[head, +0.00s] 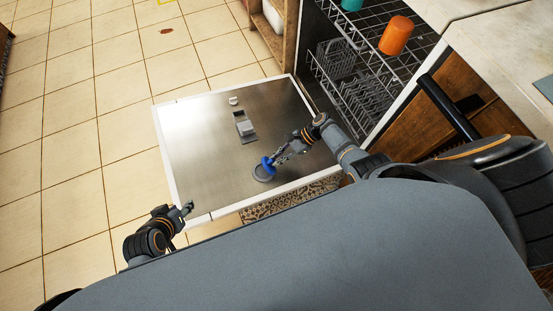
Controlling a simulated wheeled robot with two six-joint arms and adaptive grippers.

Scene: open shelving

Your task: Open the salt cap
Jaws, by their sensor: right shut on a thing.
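The blue salt cap (267,162) is at a round grey fitting (262,176) on the metal inner face of the lowered dishwasher door (205,160). My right gripper (273,158) reaches in from the right and is shut on the blue cap, partly covering it. I cannot tell whether the cap is lifted clear of the fitting. My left gripper (188,208) is near the door's lower left corner, away from the cap. Its fingers are too small to tell open from shut.
A grey dispenser (244,126) and a small white knob (233,101) are on the door. Wire racks (345,80) with an orange cup (396,36) stand in the dishwasher at the upper right. Tiled floor (70,130) on the left is clear. A counter edge (510,60) is at right.

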